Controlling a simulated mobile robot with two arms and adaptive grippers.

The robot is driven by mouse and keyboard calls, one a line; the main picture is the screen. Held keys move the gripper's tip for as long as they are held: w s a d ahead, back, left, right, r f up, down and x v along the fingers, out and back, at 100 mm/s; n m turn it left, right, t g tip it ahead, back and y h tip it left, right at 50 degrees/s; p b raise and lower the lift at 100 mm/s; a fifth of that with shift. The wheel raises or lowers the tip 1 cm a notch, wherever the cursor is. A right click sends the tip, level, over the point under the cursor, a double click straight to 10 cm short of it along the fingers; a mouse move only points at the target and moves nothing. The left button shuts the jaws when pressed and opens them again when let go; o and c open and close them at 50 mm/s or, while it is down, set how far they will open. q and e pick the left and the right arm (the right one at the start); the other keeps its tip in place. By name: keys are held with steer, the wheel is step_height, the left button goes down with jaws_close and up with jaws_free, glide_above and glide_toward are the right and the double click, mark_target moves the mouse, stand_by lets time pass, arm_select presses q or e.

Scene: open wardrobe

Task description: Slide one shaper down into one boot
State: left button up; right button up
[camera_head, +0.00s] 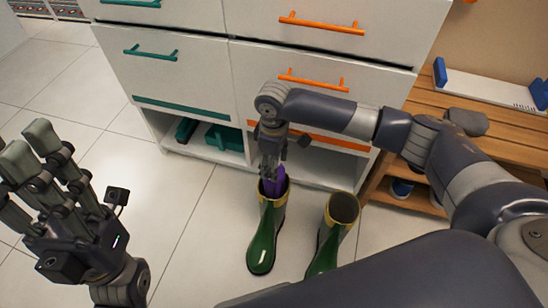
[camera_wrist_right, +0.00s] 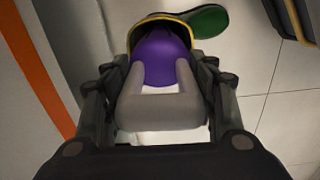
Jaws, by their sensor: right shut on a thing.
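Two green boots with yellow rims stand upright on the floor in the head view, the left boot (camera_head: 264,235) and the right boot (camera_head: 329,240). My right gripper (camera_head: 271,172) is above the left boot, shut on a purple shaper (camera_head: 279,184) with a grey handle. In the right wrist view the handle (camera_wrist_right: 163,112) sits between the fingers, and the purple part (camera_wrist_right: 160,58) reaches into the boot's opening (camera_wrist_right: 133,33). Its lower end is hidden inside the boot. The right boot's opening looks empty. My left gripper (camera_head: 38,165) is open and empty at the left.
A white cabinet (camera_head: 180,90) with teal and orange handles stands right behind the boots. A slatted wooden bench (camera_head: 425,103) is at the right, with a white and blue item (camera_head: 490,90) on top. The tiled floor (camera_head: 190,240) is clear left of the boots.

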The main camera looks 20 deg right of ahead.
steer(key=shift+f, duration=1.9)
steer(key=shift+f+b, duration=0.9)
steer(key=shift+f, duration=1.7)
steer(key=o, duration=1)
steer(key=shift+c, duration=0.2)
steer(key=o, duration=0.6)
